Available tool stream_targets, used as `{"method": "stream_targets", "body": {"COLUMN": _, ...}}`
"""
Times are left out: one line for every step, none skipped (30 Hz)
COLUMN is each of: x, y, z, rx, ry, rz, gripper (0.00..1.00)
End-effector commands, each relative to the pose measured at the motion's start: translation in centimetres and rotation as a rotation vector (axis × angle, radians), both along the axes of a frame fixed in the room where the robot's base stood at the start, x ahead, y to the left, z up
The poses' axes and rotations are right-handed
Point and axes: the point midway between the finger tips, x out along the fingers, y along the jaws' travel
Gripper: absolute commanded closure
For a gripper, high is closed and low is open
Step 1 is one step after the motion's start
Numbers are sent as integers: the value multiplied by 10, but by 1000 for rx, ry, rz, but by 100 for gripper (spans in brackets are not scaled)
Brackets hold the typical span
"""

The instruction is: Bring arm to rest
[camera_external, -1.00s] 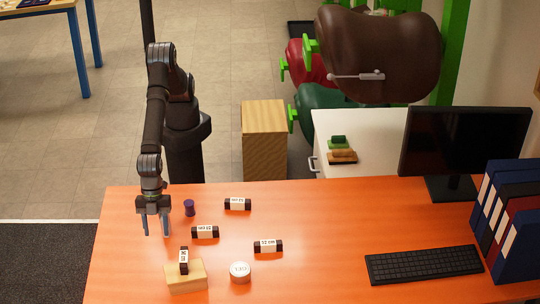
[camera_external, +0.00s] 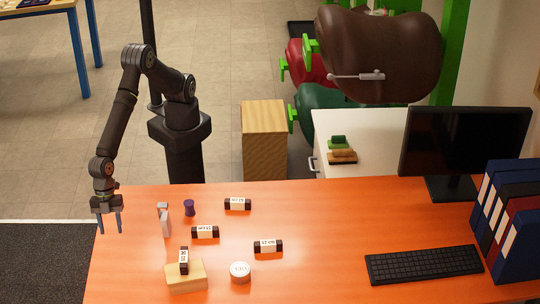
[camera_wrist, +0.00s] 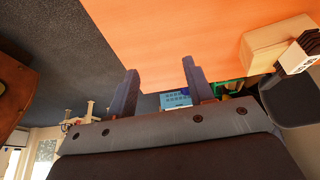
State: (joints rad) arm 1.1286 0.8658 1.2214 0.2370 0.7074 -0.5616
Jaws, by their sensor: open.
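My gripper (camera_external: 111,222) is open and empty, pointing down near the left end of the orange desk (camera_external: 330,220) in the external view. In the wrist view my gripper (camera_wrist: 160,80) shows two spread fingers with nothing between them. My arm is bent out to the left of its dark column. A small grey and white upright item (camera_external: 165,219) stands on the desk to the right of my gripper, apart from it.
Dark labelled blocks (camera_external: 205,232) lie on the desk, one (camera_external: 184,261) on a wooden block (camera_external: 186,277). A purple spool (camera_external: 190,208) and a round white tin (camera_external: 240,271) stand nearby. A keyboard (camera_external: 424,264), monitor (camera_external: 464,140) and binders (camera_external: 515,230) fill the right side.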

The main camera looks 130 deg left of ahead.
Motion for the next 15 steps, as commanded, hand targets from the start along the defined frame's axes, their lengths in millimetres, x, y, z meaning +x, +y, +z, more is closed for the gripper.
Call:
{"method": "stream_targets", "body": {"x": -11, "y": -4, "z": -4, "rx": 1, "ry": 1, "rz": -1, "gripper": 52}}
{"method": "stream_targets", "body": {"x": -16, "y": -6, "z": -7, "rx": 0, "ry": 0, "rz": 0, "gripper": 52}}
{"method": "stream_targets", "body": {"x": -12, "y": -5, "z": -11, "rx": -1, "ry": 1, "rz": 7, "gripper": 52}}
{"method": "stream_targets", "body": {"x": -4, "y": -4, "z": -15, "rx": -1, "ry": 0, "rz": 9, "gripper": 52}}
{"method": "stream_targets", "body": {"x": 2, "y": -4, "z": -19, "rx": -1, "ry": 1, "rz": 9, "gripper": 52}}
{"method": "stream_targets", "body": {"x": 9, "y": -3, "z": -23, "rx": -1, "ry": 1, "rz": 10, "gripper": 52}}
{"method": "stream_targets", "body": {"x": 14, "y": -3, "z": -26, "rx": -1, "ry": 0, "rz": 9, "gripper": 52}}
{"method": "stream_targets", "body": {"x": 19, "y": -3, "z": -29, "rx": -1, "ry": -1, "rz": 9, "gripper": 52}}
{"method": "stream_targets", "body": {"x": 26, "y": -2, "z": -33, "rx": -1, "ry": 0, "rz": 9, "gripper": 52}}
{"method": "stream_targets", "body": {"x": 31, "y": -1, "z": -36, "rx": 0, "ry": 0, "rz": 9, "gripper": 52}}
{"method": "stream_targets", "body": {"x": 37, "y": -1, "z": -39, "rx": -1, "ry": 1, "rz": 9, "gripper": 52}}
{"method": "stream_targets", "body": {"x": 43, "y": -1, "z": -43, "rx": -2, "ry": 0, "rz": 9, "gripper": 52}}
{"method": "stream_targets", "body": {"x": 48, "y": 0, "z": -47, "rx": -1, "ry": 1, "rz": 8, "gripper": 52}}
{"method": "stream_targets", "body": {"x": 54, "y": 1, "z": -50, "rx": -1, "ry": 1, "rz": 8, "gripper": 52}}
{"method": "stream_targets", "body": {"x": 61, "y": 1, "z": -53, "rx": -3, "ry": 0, "rz": 9, "gripper": 52}}
